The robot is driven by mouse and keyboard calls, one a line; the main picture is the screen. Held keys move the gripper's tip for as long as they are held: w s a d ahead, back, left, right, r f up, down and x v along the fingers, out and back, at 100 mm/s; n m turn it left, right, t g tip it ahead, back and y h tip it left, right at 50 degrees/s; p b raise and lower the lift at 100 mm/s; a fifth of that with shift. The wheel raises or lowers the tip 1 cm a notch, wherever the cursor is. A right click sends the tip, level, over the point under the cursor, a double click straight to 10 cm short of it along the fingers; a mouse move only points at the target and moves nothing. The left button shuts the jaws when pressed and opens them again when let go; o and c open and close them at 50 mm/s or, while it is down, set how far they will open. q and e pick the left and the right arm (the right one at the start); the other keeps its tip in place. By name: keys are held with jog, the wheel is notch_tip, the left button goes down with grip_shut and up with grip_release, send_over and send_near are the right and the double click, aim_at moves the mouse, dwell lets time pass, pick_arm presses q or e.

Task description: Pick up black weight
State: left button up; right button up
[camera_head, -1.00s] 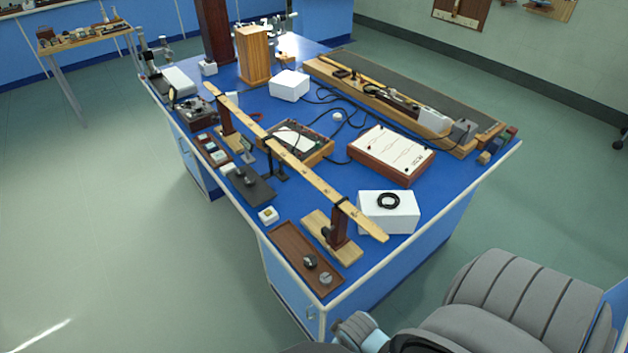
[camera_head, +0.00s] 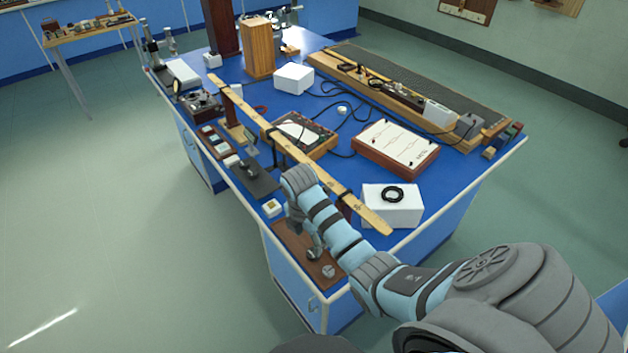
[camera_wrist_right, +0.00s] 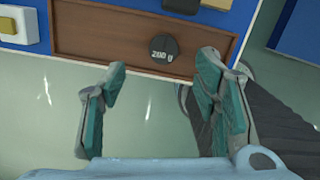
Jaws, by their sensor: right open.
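The black weight (camera_wrist_right: 163,47), a round disc marked 200 g, lies on a brown wooden tray (camera_wrist_right: 100,35) in the right wrist view. In the head view the dark weight (camera_head: 314,254) is on the tray near the bench's front left corner, partly covered by my right arm. My right gripper (camera_wrist_right: 163,65) is open and empty. Its fingers are to either side of the weight's line, with the weight just beyond the tips and apart from them. In the head view my right gripper is mostly hidden by its own arm. My left gripper is not in view.
A long wooden beam (camera_head: 330,185) on posts runs along the bench close to my right arm. A small yellow-topped block (camera_head: 272,208) stands past the tray's far end. A white box (camera_head: 405,207) carries a black ring (camera_head: 393,194). Open floor lies left of the bench.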

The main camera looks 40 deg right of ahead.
aim_at(313, 253)
jog(key=f, duration=0.4)
jog(key=d+f+b, duration=0.1)
jog(key=f, duration=0.2)
jog(key=shift+s+f, duration=0.1)
jog(key=shift+s, duration=0.1)
grip_shut()
